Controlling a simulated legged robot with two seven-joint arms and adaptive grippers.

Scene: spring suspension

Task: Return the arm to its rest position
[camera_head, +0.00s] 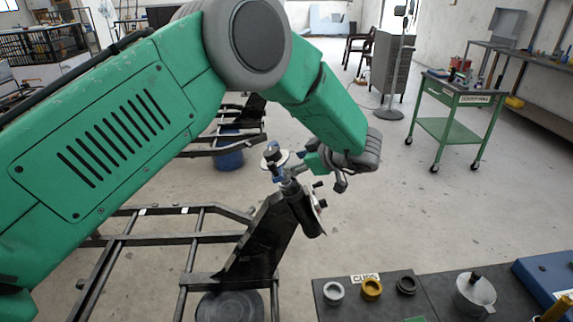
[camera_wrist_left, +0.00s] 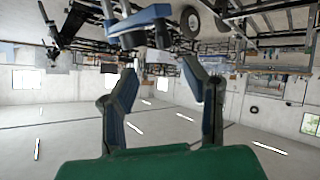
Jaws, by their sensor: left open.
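My left arm (camera_head: 110,130) is green and crosses the head view from the left, bending down at the elbow. Its gripper (camera_head: 300,168) is beside the top of a dark suspension strut (camera_head: 308,212), which stands tilted at a black frame upright (camera_head: 262,240). The head view does not show clearly whether they touch. In the left wrist view the two fingers of the gripper (camera_wrist_left: 160,75) are spread, with nothing between them. A blue-grey part (camera_wrist_left: 138,22) shows beyond the fingertips. My right gripper is not in view.
A dark table (camera_head: 345,309) at the front right bears a white ring (camera_head: 333,292), a yellow ring (camera_head: 372,288), a dark ring (camera_head: 406,285) and a metal pot (camera_head: 475,293). A green cart (camera_head: 445,130) stands farther back. The floor between is clear.

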